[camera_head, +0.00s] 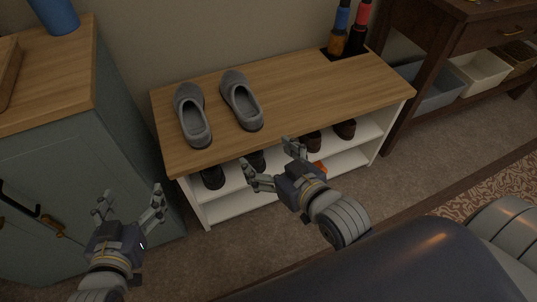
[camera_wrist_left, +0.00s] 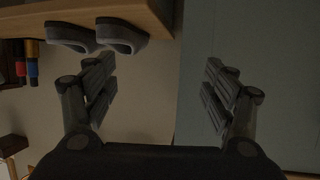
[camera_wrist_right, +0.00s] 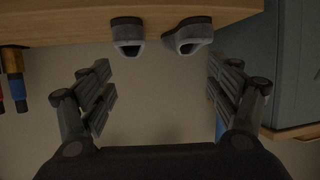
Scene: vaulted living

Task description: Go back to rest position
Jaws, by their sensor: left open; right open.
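My left gripper (camera_head: 129,207) is open and empty at the lower left of the head view, in front of the grey-green cabinet (camera_head: 130,165). My right gripper (camera_head: 270,164) is open and empty in front of the shoe bench (camera_head: 300,88), below its wooden top. Both wrist views show the fingers spread with nothing between them, the left (camera_wrist_left: 160,95) and the right (camera_wrist_right: 160,95). A pair of grey slippers, one on the left (camera_head: 190,112) and one on the right (camera_head: 241,100), stands side by side on the bench top, apart from both grippers.
Dark shoes (camera_head: 344,129) sit on the bench's lower shelves. Two bottles, one with a blue top (camera_head: 341,20) and one with a red top (camera_head: 361,18), stand at the bench's back right. A blue cup (camera_head: 55,14) is on the cabinet. A dark table (camera_head: 440,35) stands right.

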